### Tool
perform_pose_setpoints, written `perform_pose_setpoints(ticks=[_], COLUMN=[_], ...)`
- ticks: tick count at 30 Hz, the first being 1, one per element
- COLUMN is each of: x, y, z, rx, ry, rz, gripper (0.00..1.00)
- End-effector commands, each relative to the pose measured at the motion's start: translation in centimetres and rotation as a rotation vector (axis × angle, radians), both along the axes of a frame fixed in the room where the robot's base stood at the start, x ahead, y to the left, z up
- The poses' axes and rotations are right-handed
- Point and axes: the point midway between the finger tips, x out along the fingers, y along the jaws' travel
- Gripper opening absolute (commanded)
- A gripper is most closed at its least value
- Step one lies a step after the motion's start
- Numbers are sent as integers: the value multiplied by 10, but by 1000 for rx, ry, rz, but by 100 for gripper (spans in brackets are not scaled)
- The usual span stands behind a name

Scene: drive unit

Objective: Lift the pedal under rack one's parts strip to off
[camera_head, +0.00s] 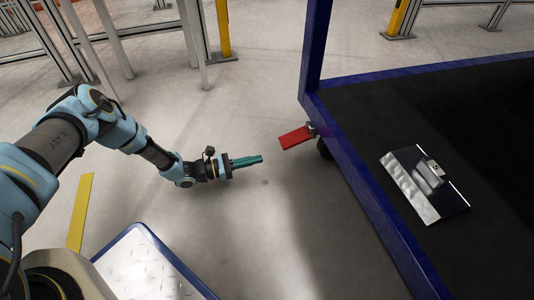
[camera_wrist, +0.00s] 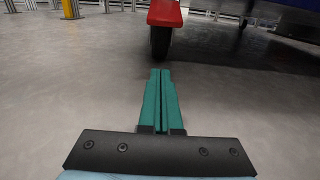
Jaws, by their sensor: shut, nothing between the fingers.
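The red pedal (camera_head: 296,137) sticks out from the lower corner of a blue-framed rack, above a dark caster wheel. In the wrist view the red pedal (camera_wrist: 164,13) shows at the top edge, partly cut off, with the wheel (camera_wrist: 160,42) under it. My gripper (camera_head: 261,159) has teal fingers and is shut and empty. It is to the left of the pedal and slightly lower in the picture, apart from it. In the wrist view my gripper (camera_wrist: 160,72) points toward the wheel below the pedal. No parts strip can be made out with certainty.
The rack's blue frame (camera_head: 372,190) runs along the right, with a dark deck (camera_head: 370,110) carrying a metal bracket-like part (camera_head: 408,188). Yellow posts (camera_head: 223,30) and grey metal frames stand behind. The concrete floor between my gripper and the rack is clear.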

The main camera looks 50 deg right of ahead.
Motion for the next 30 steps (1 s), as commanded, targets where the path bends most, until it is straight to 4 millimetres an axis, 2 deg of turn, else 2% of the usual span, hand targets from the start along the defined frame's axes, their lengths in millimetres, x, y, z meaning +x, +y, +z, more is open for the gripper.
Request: perform_pose_setpoints(ticks=[15, 18, 21, 30], x=[-58, -51, -50, -47], y=[-79, -73, -70, -66], z=[-5, 13, 23, 36], rx=[-2, -2, -1, -2], ry=[-1, -2, -2, -1], rz=[-5, -2, -2, -1], gripper=[0, 0, 0, 0])
